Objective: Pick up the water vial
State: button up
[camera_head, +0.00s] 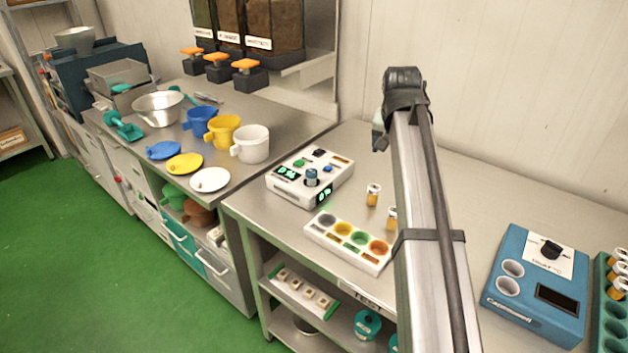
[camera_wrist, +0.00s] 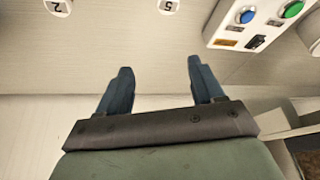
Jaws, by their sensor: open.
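Two small vials with white tops and amber bodies stand upright on the steel table in the head view: one vial (camera_head: 373,194) beside the white meter, and another vial (camera_head: 391,218) partly hidden by my arm. I cannot tell which is the water vial. In the wrist view, two white round tops show at the upper edge, one marked 2 (camera_wrist: 58,6) and one that looks like 5 (camera_wrist: 168,5). My gripper (camera_wrist: 160,68) is open with nothing between its dark blue fingers, apart from both tops. In the head view my arm mostly hides it.
A white meter (camera_head: 310,179) with buttons also shows in the wrist view (camera_wrist: 260,22). A white tray (camera_head: 348,243) with coloured wells lies in front. A blue device (camera_head: 540,283) and a green rack (camera_head: 611,325) with several vials stand right. Cups and lids crowd the left bench.

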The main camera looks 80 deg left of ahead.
jog(key=s+a+r+n+g, duration=0.1)
jog(key=s+a+n, duration=0.2)
jog(key=s, duration=1.7)
send_over(311, 171)
jog(key=d, duration=0.2)
jog(key=f, duration=0.7)
jog(key=shift+s+a+f, duration=0.1)
jog(key=shift+s+f, duration=0.1)
jog(key=shift+s, duration=0.15)
jog(key=shift+w+d+x, duration=0.1)
jog(key=shift+x, duration=1.25)
jog(key=shift+w+d+x, duration=0.1)
jog(key=shift+x, duration=1.3)
jog(key=c, duration=1.1)
